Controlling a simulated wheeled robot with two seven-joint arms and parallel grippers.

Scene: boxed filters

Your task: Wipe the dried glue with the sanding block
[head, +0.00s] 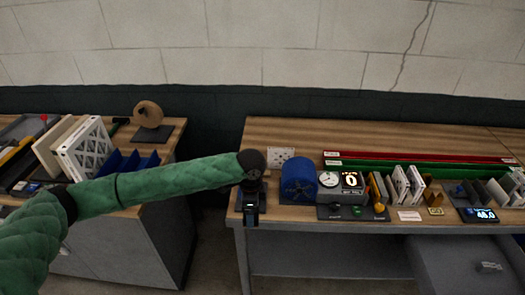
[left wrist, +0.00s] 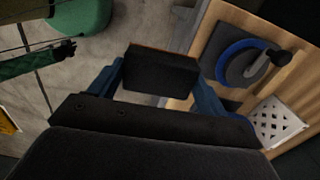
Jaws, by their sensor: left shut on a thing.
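My left gripper (head: 252,200) is at the front left corner of the right bench, seen mostly from behind its wrist. In the left wrist view its two blue fingers (left wrist: 160,85) are shut on a dark block with a thin orange-brown edge, which looks like the sanding block (left wrist: 160,70). The block is held out over the bench edge and floor, apart from the bench top as far as I can see. I cannot make out the dried glue in either view. A green arm with a dark end, likely my right gripper (left wrist: 64,48), shows small in the left wrist view.
The left bench holds framed filters (head: 85,150) and a blue bin (head: 128,161). A floor gap separates the benches.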

